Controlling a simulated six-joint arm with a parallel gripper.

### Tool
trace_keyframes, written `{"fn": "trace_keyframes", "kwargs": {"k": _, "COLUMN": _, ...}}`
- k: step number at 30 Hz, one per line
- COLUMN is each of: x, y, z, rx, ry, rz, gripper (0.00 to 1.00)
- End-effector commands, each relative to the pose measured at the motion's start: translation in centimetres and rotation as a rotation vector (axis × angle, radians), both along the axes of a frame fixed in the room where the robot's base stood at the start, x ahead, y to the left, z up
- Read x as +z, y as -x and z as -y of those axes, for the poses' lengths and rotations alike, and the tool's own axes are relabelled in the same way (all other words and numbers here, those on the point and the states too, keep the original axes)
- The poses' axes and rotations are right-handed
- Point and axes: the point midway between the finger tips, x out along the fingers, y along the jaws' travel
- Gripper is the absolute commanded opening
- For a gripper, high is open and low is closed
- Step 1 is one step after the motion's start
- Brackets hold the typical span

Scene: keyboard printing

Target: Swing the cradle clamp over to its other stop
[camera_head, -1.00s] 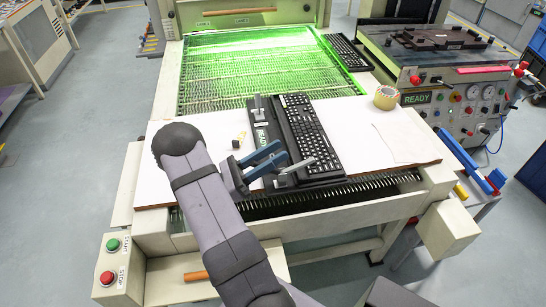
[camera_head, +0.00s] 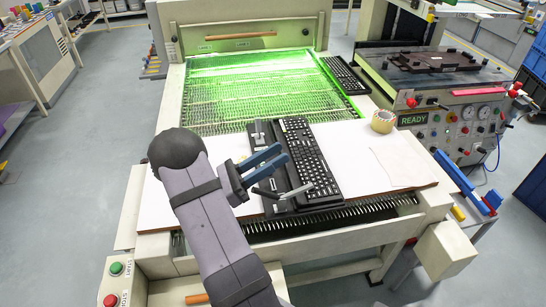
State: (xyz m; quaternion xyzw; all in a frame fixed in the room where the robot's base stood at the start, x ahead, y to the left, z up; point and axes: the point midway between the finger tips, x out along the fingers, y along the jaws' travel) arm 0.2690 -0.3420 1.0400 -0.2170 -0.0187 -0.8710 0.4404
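The black cradle (camera_head: 266,137) lies on the white board with a black keyboard (camera_head: 311,158) along its right side. At its near end is a clamp with a silver bar (camera_head: 299,191) slanting right over the keyboard's near end. A grey bar (camera_head: 264,193) also shows left of the clamp's base; I cannot tell how the two join. A small upright metal piece (camera_head: 258,130) stands at the cradle's far end. My gripper (camera_head: 283,154) has two blue fingers apart with nothing seen between them. They reach over the cradle's left part, beyond the near clamp, and hide some of it.
A tape roll (camera_head: 382,121) and a pale sheet (camera_head: 399,161) lie on the board (camera_head: 360,150) to the right. The green-lit mesh bed (camera_head: 250,90) lies behind. Another keyboard (camera_head: 344,74) sits at its right edge. A machine with a READY display (camera_head: 412,119) stands right.

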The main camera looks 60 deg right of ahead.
Motion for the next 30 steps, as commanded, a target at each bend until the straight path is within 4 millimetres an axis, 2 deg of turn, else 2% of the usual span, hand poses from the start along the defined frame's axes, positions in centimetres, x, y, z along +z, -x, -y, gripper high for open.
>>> {"fn": "trace_keyframes", "kwargs": {"k": 1, "x": 0.0, "y": 0.0, "z": 0.0, "rx": 0.0, "ry": 0.0, "rz": 0.0, "gripper": 0.33}}
{"fn": "trace_keyframes", "kwargs": {"k": 2, "x": 0.0, "y": 0.0, "z": 0.0, "rx": 0.0, "ry": 0.0, "rz": 0.0, "gripper": 0.28}}
{"fn": "trace_keyframes", "kwargs": {"k": 5, "x": 0.2, "y": 0.0, "z": 0.0, "rx": -0.001, "ry": 0.0, "rz": 0.0, "gripper": 0.04}}
{"fn": "trace_keyframes", "kwargs": {"k": 6, "x": 0.5, "y": 0.0, "z": 0.0, "rx": -0.001, "ry": 0.0, "rz": 0.0, "gripper": 0.0}}
{"fn": "trace_keyframes", "kwargs": {"k": 8, "x": 1.3, "y": 0.1, "z": 0.0, "rx": -0.002, "ry": 0.002, "rz": 0.006, "gripper": 0.0}}
{"fn": "trace_keyframes", "kwargs": {"k": 11, "x": 4.1, "y": 0.2, "z": 0.1, "rx": -0.005, "ry": 0.019, "rz": 0.042, "gripper": 0.0}}
{"fn": "trace_keyframes", "kwargs": {"k": 15, "x": 10.3, "y": 0.3, "z": 0.3, "rx": -0.014, "ry": 0.071, "rz": 0.159, "gripper": 0.0}}
{"fn": "trace_keyframes", "kwargs": {"k": 18, "x": 14.5, "y": 1.3, "z": -0.1, "rx": -0.081, "ry": 0.097, "rz": 0.306, "gripper": 0.0}}
{"fn": "trace_keyframes", "kwargs": {"k": 20, "x": 15.7, "y": 2.2, "z": -0.4, "rx": -0.142, "ry": 0.076, "rz": 0.434, "gripper": 0.0}}
{"fn": "trace_keyframes", "kwargs": {"k": 25, "x": 14.1, "y": 2.5, "z": -1.2, "rx": -0.203, "ry": 0.157, "rz": 0.894, "gripper": 0.0}}
{"fn": "trace_keyframes", "kwargs": {"k": 30, "x": 11.4, "y": 1.2, "z": -2.0, "rx": -0.261, "ry": 0.331, "rz": 1.302, "gripper": 0.0}}
